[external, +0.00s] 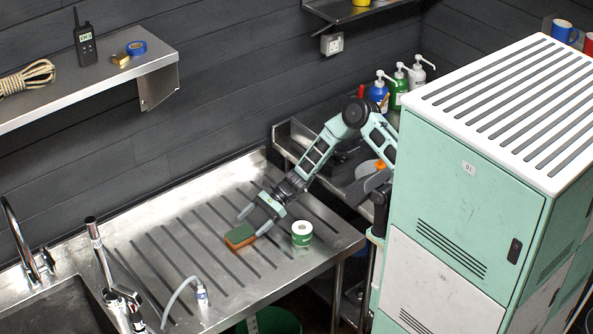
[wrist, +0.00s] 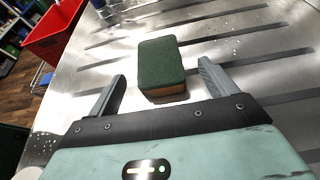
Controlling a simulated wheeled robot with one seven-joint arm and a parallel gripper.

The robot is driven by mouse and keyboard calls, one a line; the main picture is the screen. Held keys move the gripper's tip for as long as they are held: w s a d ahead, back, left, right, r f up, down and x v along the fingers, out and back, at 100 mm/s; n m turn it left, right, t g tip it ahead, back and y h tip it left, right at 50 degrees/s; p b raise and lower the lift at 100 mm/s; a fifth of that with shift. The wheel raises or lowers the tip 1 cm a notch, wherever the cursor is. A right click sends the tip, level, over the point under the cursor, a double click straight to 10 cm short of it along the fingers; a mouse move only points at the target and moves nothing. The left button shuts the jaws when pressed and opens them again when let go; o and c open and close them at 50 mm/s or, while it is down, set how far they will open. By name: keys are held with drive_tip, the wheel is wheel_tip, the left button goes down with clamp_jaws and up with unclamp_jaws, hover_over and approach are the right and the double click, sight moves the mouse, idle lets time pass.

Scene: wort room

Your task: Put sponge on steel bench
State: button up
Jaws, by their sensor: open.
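The sponge (external: 240,236), green on top and orange-brown below, lies flat on the ribbed drainboard of the steel bench (external: 190,222). It also shows in the wrist view (wrist: 161,66), just beyond and between my fingers. My gripper (external: 257,224) is open and empty, low over the bench beside the sponge. Its two fingers show apart in the wrist view (wrist: 160,85), with nothing held between them. I cannot tell whether a finger touches the bench.
A green-and-white roll (external: 302,233) stands on the bench right of the sponge. The sink (external: 55,300) with its taps is at the left. A tall green locker (external: 470,170) stands at the right. A red crate (wrist: 55,32) shows beyond the bench.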

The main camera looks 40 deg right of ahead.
sight(245, 230)
drive_tip(key=shift+p+x, duration=0.85)
drive_tip(key=shift+x, duration=2.3)
drive_tip(key=shift+f, duration=0.1)
drive_tip(key=shift+s, duration=0.1)
drive_tip(key=c, duration=1.1)
drive_tip(key=shift+c, duration=0.2)
